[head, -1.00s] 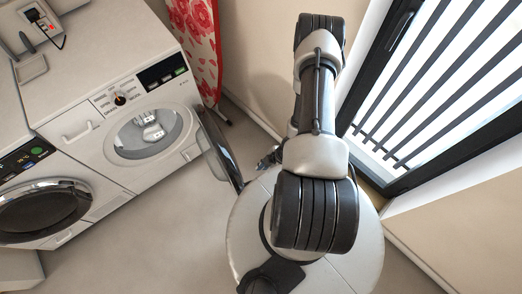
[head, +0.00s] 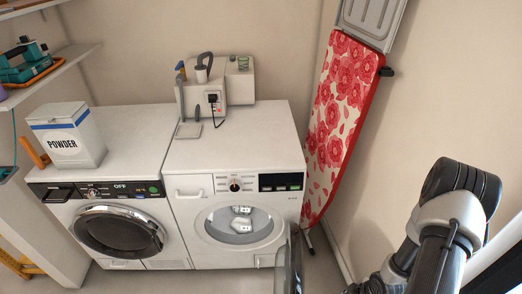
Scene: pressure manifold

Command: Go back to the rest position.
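My arm (head: 445,225) stands at the lower right of the head view, bent, with its dark-ribbed joint uppermost. A small dark part low beside it, at the bottom edge, looks like part of my gripper (head: 368,286). It is mostly cut off by the edge, so its fingers cannot be made out. I see nothing held.
The right washing machine (head: 185,235) has its round door (head: 288,265) swung open toward my arm. A second machine (head: 65,195) stands to its left. A powder box (head: 67,137) and a grey device (head: 240,80) stand on top. A floral ironing board (head: 340,120) leans by the wall.

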